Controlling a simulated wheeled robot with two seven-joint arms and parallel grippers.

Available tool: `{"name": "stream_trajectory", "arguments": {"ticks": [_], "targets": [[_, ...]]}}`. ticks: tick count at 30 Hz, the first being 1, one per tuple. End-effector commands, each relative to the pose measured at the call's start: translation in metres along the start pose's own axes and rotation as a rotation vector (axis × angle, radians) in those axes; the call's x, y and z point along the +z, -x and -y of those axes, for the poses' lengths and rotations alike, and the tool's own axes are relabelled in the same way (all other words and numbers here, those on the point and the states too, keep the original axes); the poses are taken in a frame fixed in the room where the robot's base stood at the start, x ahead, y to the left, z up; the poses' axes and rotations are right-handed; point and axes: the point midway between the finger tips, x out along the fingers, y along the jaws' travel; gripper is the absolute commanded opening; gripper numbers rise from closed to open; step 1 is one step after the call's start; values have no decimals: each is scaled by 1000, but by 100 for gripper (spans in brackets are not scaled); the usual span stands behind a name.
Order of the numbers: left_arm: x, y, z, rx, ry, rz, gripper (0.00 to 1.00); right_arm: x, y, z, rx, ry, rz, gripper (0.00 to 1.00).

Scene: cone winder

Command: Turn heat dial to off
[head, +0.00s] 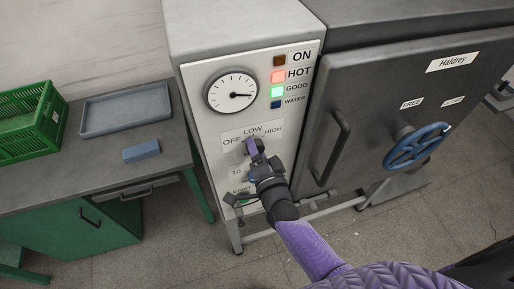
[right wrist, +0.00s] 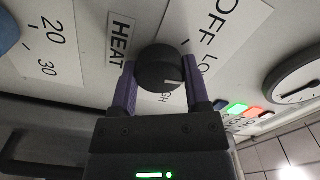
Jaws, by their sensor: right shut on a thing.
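The heat dial (right wrist: 158,66) is a round black knob with a white pointer line, under the OFF, LOW and HIGH labels (head: 253,134) on the grey machine's front panel. In the right wrist view the pointer line slants to the lower right, roughly between LOW and HIGH and away from OFF. My right gripper (head: 252,148) is at the panel, its purple fingers (right wrist: 126,86) on both sides of the dial and shut on it. In the head view the gripper hides most of the dial. My left gripper is not in view.
A round gauge (head: 232,92) and lamps sit above the dial; HOT (head: 278,77) and GOOD (head: 278,92) glow. A second dial's scale (right wrist: 45,45) is below. To the right is a door with a bar handle (head: 327,152) and blue handwheel (head: 417,147). A bench with a tray (head: 126,108) stands left.

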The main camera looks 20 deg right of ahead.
Motion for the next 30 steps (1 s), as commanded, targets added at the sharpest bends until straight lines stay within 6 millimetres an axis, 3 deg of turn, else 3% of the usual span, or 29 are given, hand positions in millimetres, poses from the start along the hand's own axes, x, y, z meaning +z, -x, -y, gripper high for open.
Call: {"name": "stream_trajectory", "arguments": {"ticks": [18,30], "targets": [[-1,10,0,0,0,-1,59,1,1,0,3,566,4,1],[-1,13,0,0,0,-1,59,1,1,-1,3,813,5,1]]}}
